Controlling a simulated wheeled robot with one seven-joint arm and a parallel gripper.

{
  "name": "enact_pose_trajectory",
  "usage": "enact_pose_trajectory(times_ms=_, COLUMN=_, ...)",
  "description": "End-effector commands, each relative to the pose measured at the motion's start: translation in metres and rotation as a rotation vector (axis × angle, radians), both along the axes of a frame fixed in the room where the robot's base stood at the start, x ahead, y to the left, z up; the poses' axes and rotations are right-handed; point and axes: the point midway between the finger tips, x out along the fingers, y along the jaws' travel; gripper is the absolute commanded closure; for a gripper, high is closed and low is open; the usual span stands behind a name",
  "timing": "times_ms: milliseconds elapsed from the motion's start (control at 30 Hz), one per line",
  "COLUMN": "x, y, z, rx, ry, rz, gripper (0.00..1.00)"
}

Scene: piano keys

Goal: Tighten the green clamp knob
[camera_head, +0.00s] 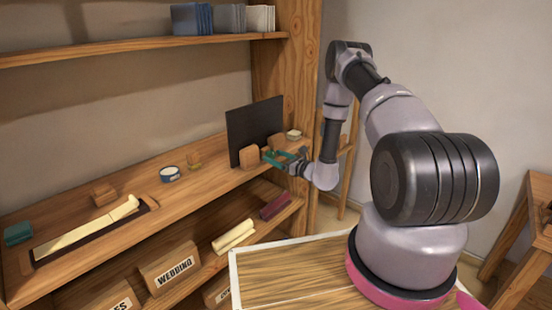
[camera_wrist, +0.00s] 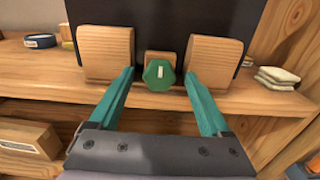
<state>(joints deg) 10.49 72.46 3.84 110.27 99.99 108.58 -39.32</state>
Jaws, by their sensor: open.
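The green clamp knob (camera_wrist: 160,73) is a faceted knob with a pale bar mark on its face. It sits in front of a small wooden block (camera_wrist: 158,56), between two larger wooden blocks, in the wrist view. In the head view my gripper (camera_head: 272,157) is at the shelf by the dark panel, and the knob cannot be made out clearly there. My gripper also shows in the wrist view (camera_wrist: 162,75), with its two green fingers spread wide on either side of the knob, apart from it. The fingers hold nothing.
The left wooden block (camera_wrist: 105,52) and right wooden block (camera_wrist: 213,58) stand close to my fingertips. A dark upright panel (camera_head: 252,127) is behind. A pale stack (camera_wrist: 278,77) lies to the right. A blue tape roll (camera_head: 170,173) and keys (camera_head: 90,228) are further left on the shelf.

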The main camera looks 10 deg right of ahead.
Motion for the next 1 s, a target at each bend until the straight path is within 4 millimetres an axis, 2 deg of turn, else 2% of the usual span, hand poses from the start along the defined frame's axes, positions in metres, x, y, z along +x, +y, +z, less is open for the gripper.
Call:
enact_pose_trajectory(times_ms=67, x=-0.0002, y=-0.0001, z=-0.0001, rx=0.000, ry=0.000, rz=0.000, gripper=0.18)
enact_pose_trajectory(times_ms=100, x=-0.0002, y=-0.0002, z=-0.0001, rx=0.000, ry=0.000, rz=0.000, gripper=0.26)
enact_pose_trajectory(times_ms=300, x=-0.0004, y=-0.0003, z=-0.0001, rx=0.000, ry=0.000, rz=0.000, gripper=1.00)
enact_pose_trajectory(times_ms=667, x=-0.0006, y=-0.0009, z=-0.0004, rx=0.042, ry=0.032, rz=-0.001, gripper=1.00)
enact_pose_trajectory(times_ms=1000, x=-0.0007, y=-0.0010, z=-0.0006, rx=0.241, ry=0.176, rz=-0.001, gripper=1.00)
